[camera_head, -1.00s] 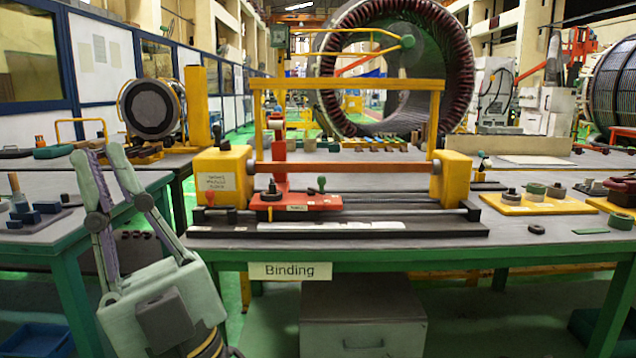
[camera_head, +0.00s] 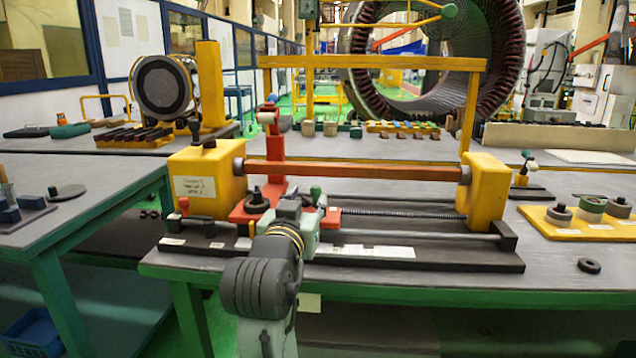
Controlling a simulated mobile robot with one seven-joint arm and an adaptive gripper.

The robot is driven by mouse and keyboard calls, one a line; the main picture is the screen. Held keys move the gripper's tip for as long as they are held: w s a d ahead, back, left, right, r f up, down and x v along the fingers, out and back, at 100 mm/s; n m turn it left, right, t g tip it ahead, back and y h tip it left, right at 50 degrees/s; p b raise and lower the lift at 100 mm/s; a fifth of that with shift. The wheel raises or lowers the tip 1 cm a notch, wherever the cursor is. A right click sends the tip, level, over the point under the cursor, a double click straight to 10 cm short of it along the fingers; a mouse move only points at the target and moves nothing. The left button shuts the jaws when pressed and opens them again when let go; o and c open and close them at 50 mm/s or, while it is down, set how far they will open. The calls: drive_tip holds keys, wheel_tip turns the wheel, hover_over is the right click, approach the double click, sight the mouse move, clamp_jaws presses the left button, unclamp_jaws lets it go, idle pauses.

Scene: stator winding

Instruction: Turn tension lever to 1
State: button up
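The binding machine has a yellow headstock (camera_head: 210,188) on the left and a yellow end block (camera_head: 485,192) on the right, joined by an orange-brown bar (camera_head: 355,172). A red carriage (camera_head: 240,212) with an upright red post sits on the rails between them. No frame shows which is the tension lever, nor a readable 1. My gripper (camera_head: 306,210) is at the carriage's front, close to the green knob. Its fingertips point away and are largely hidden; contact cannot be told.
A black knob (camera_head: 256,198) stands on the carriage left of my gripper. A black-and-white strip and rail (camera_head: 400,252) run along the front of the green-framed table. Yellow plates with round parts (camera_head: 590,212) lie to the right. A loose black ring (camera_head: 589,265) lies at the front right.

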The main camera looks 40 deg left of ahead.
sight(315, 188)
drive_tip(key=p+x, duration=0.1)
drive_tip(key=x, duration=0.7)
drive_tip(key=shift+w+a, duration=0.1)
drive_tip(key=shift+w, duration=0.05)
drive_tip(key=shift+c, duration=0.6)
clamp_jaws()
